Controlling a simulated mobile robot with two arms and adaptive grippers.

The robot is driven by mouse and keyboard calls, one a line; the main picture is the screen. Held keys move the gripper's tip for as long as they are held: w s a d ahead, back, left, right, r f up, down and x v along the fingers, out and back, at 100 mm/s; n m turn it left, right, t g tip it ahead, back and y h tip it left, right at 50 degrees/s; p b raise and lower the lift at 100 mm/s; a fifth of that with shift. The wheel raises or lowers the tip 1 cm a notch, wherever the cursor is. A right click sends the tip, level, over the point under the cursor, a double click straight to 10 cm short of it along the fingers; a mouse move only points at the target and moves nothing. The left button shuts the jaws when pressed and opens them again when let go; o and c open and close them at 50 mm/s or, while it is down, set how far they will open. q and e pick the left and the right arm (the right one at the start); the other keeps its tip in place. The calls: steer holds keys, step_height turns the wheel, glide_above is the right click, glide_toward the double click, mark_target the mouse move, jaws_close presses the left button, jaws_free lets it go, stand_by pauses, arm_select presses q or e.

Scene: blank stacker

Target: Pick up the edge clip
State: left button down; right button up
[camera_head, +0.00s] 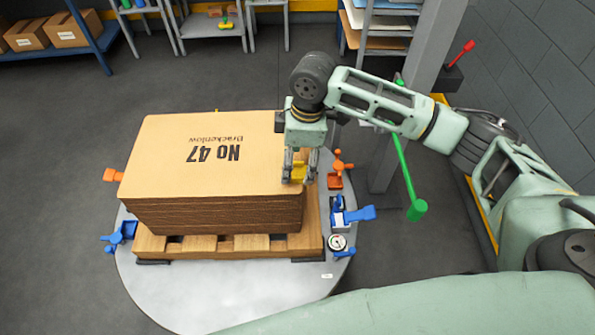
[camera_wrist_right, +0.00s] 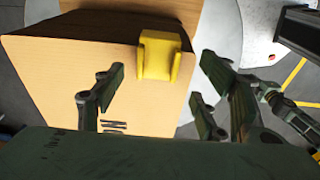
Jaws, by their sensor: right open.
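The yellow edge clip (camera_head: 298,173) sits on the right edge of the stack of brown blanks (camera_head: 190,165), near its front right corner. In the right wrist view the clip (camera_wrist_right: 158,58) lies over the edge of the top blank. My right gripper (camera_head: 301,180) points down right over the clip, its fingers partly hiding it in the head view. In the wrist view the open fingers (camera_wrist_right: 162,72) stand to either side of the clip with a gap on each side. I cannot tell whether they are level with it. My left gripper is not in view.
The stack stands on a wooden pallet (camera_head: 225,245) on a round grey table (camera_head: 225,298). Orange and blue clamps (camera_head: 350,214) and a dial gauge (camera_head: 337,243) line the table's right rim. A grey post (camera_head: 405,120) and a green lever (camera_head: 410,180) stand to the right.

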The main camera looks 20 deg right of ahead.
mark_target(294, 174)
step_height(294, 174, down, 3)
steer(key=shift+w+r, duration=0.15)
steer(key=shift+r, duration=0.05)
steer(key=shift+a+f, duration=0.1)
steer(key=shift+f, duration=0.15)
steer(key=shift+c, duration=0.5)
steer(key=c, duration=1)
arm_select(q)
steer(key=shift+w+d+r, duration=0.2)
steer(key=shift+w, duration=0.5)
arm_select(e)
steer(key=shift+c, duration=0.2)
steer(key=shift+r, duration=0.1)
